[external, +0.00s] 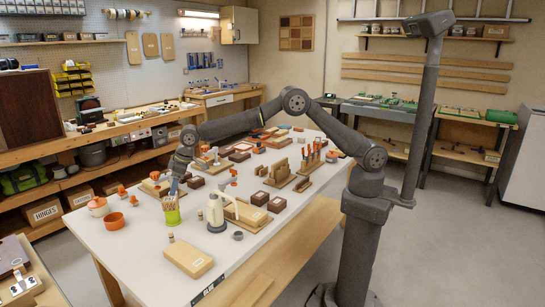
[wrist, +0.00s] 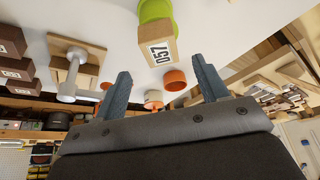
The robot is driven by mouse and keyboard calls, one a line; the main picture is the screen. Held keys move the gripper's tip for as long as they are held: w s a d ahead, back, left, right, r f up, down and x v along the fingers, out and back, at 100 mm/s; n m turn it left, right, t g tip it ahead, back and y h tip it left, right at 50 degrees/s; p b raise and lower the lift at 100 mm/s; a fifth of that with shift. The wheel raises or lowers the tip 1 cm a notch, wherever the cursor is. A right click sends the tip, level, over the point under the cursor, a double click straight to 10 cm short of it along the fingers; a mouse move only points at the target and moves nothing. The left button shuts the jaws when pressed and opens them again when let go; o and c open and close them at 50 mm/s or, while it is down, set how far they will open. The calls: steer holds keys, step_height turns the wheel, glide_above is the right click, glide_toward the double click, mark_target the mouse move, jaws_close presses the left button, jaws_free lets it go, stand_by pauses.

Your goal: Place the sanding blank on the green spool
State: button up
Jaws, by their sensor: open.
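The sanding blank appears to be a small tan block (wrist: 162,47) with a white label reading 057. It is up against the lime green spool (wrist: 155,10) at the top of the wrist view, and looks set on its upper end. In the external view the green spool (external: 172,217) stands on the white bench, with tan material above it. My gripper (wrist: 162,66) is open, its blue-grey fingers apart, with clear gaps either side of the block. In the external view my gripper (external: 174,186) is just above the spool, pointing down. Exact contact between block and spool is unclear.
An orange bowl (external: 114,221) and a lidded orange pot (external: 98,206) stand left of the spool. A white jug-like item (external: 216,212) stands right of it, near a wooden box (external: 188,257). Several dark boxes and racks fill the bench farther back.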

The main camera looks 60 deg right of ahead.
mark_target(171, 199)
steer(key=shift+v, duration=2.25)
steer(key=shift+f, duration=0.15)
steer(key=x, duration=1.2)
steer(key=shift+r, duration=1.55)
